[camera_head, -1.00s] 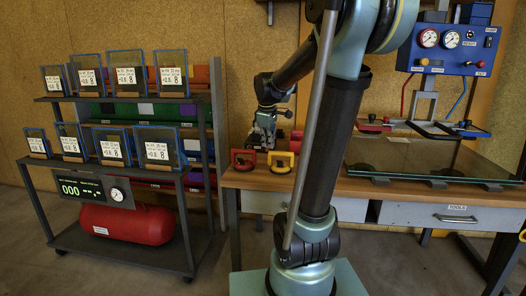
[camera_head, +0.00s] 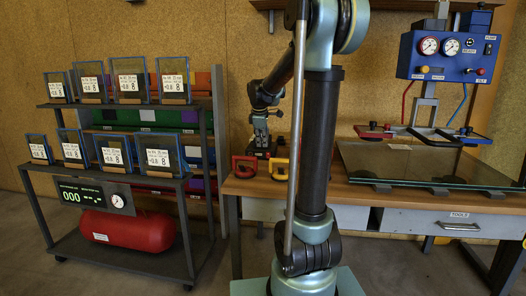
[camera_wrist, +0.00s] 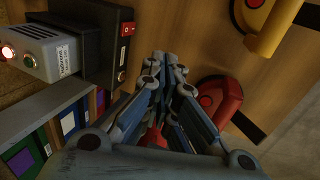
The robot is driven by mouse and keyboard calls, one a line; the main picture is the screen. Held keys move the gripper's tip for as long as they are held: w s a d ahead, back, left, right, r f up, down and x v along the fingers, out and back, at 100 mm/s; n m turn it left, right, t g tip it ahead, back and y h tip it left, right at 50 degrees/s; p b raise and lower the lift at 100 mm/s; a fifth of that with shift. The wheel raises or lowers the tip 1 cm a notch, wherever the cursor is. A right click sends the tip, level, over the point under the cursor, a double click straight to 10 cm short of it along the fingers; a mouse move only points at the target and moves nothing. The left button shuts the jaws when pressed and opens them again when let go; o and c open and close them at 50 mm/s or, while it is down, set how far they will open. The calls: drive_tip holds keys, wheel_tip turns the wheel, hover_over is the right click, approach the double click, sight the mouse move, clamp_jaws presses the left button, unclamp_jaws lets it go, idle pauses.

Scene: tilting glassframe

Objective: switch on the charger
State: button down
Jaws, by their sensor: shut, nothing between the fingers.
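The charger appears in the wrist view as a black box (camera_wrist: 95,45) with a red rocker switch (camera_wrist: 127,29) on its end face; I cannot tell the switch's position. A grey unit (camera_wrist: 38,48) with a red light and a green light sits against its left side. My gripper (camera_wrist: 168,72) is shut and empty, its fingertips below and right of the switch and apart from it in the picture. In the head view my gripper (camera_head: 262,142) hangs over the back left of the bench; the charger is hard to make out there.
Glass (camera_head: 425,165) lies to the right below a blue control panel (camera_head: 448,55). A rack (camera_head: 105,180) with framed panes stands left.

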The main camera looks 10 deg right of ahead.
approach(265, 161)
drive_tip(key=f, duration=0.1)
drive_tip(key=s+f, duration=0.1)
drive_tip(key=f, duration=0.1)
drive_tip(key=s+f, duration=0.1)
drive_tip(key=f, duration=0.1)
drive_tip(key=shift+a+f, duration=0.15)
drive_tip(key=shift+a, duration=0.2)
drive_tip(key=shift+w+d+f, duration=0.1)
drive_tip(key=shift+w+d, duration=0.1)
drive_tip(key=shift+w, duration=0.3)
drive_tip(key=shift+w+d+f, duration=0.1)
drive_tip(key=shift+w+d, duration=0.05)
drive_tip(key=shift+w, duration=0.4)
drive_tip(key=shift+w+d, duration=0.25)
drive_tip(key=shift+w, duration=0.6)
